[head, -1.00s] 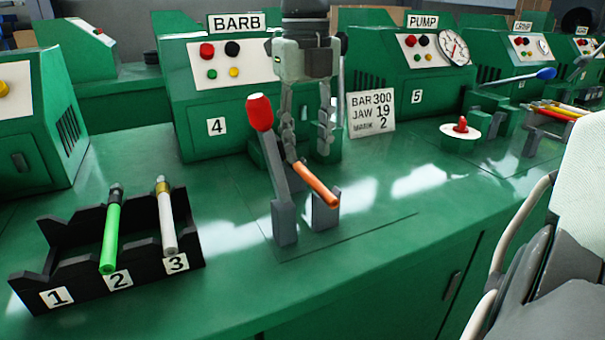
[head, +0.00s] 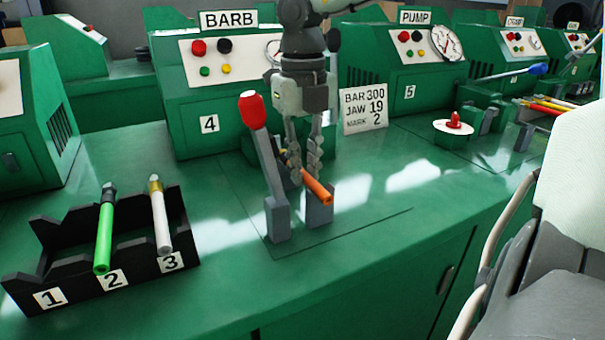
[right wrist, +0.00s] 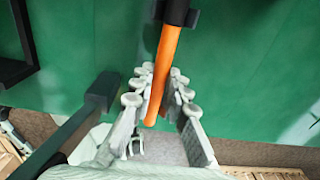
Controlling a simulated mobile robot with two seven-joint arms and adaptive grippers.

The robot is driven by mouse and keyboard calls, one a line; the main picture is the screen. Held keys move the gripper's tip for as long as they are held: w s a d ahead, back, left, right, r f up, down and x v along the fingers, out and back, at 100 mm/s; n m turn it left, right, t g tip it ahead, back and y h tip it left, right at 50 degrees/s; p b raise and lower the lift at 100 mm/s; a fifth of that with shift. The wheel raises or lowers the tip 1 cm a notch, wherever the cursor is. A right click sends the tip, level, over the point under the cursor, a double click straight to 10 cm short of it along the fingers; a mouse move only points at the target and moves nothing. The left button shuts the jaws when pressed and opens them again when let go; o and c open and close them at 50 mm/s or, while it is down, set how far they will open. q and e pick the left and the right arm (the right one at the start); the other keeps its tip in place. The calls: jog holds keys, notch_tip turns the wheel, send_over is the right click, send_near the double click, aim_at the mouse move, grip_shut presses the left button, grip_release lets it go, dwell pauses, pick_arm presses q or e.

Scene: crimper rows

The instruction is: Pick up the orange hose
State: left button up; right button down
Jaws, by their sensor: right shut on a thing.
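The orange hose (head: 318,188) lies tilted at the BARB station, beside the grey posts of the red-handled lever. It also shows in the right wrist view (right wrist: 168,55), with a dark end fitting (right wrist: 177,12) at a dark block. My right gripper (head: 305,165) reaches down from above and is shut on the orange hose, with fingers on both sides. The fingers hide part of the hose in the head view. I cannot tell whether the hose is clear of its support. My left gripper is not in view.
The red-handled lever (head: 263,150) stands close left of my right gripper. A black rack (head: 130,262) at left holds a green hose (head: 104,235) and a white hose (head: 160,222). A sign card (head: 365,110) stands behind.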

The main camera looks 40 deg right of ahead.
aim_at(305, 173)
jog(key=shift+r, duration=0.1)
notch_tip(305, 173, up, 10)
dwell(0.7)
jog(key=shift+s, duration=0.1)
